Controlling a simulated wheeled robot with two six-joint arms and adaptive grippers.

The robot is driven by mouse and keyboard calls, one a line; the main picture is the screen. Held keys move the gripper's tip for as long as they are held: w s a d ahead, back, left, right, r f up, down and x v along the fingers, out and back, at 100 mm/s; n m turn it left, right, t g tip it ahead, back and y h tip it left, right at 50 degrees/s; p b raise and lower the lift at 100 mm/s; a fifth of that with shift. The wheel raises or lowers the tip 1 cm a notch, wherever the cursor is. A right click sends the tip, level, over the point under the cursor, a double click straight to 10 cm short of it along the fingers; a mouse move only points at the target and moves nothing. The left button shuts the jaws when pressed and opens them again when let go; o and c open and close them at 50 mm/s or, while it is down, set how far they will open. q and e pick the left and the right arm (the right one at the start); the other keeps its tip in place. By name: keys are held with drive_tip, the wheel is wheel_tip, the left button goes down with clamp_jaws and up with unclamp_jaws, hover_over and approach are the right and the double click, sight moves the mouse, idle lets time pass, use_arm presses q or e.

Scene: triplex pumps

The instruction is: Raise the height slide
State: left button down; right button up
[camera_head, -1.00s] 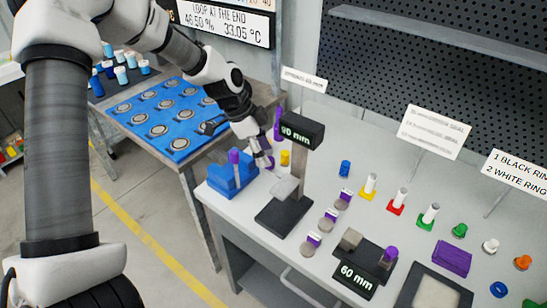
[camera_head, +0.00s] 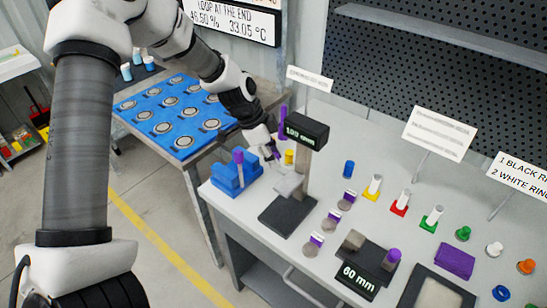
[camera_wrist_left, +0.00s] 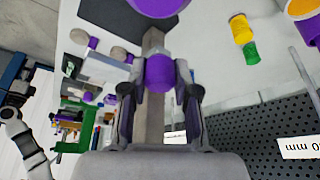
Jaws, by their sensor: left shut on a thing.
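The height gauge has a dark base (camera_head: 288,214), an upright post and a black display (camera_head: 307,129) on top. Its reading is blurred and looks like three digits and "mm". The pale slide plate (camera_head: 289,184) sits partway up the post, above the base. My left gripper (camera_head: 272,151) is at the post's left side, behind the plate. In the left wrist view its fingers (camera_wrist_left: 160,88) are shut on a purple knob (camera_wrist_left: 160,72) in front of the post. My right gripper is not in view.
A blue holder (camera_head: 232,178) with a purple-topped part stands left of the gauge. The 60 mm block (camera_head: 360,277) and several small parts stand to the right. A blue tray (camera_head: 165,115) lies on the back table.

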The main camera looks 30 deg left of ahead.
use_arm(q)
wheel_tip(320, 180, up, 3)
drive_tip(key=shift+r+p, duration=0.15)
drive_tip(key=shift+p, duration=0.4)
drive_tip(key=shift+w+a, duration=0.1)
drive_tip(key=shift+w, duration=0.05)
drive_tip(key=c, duration=0.9)
unclamp_jaws()
drive_tip(key=shift+o, duration=0.2)
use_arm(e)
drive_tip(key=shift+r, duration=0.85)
use_arm(q)
drive_tip(key=v, duration=1.1)
drive_tip(key=shift+s+r, duration=0.25)
drive_tip(key=shift+r, duration=0.1)
drive_tip(key=shift+a, duration=0.1)
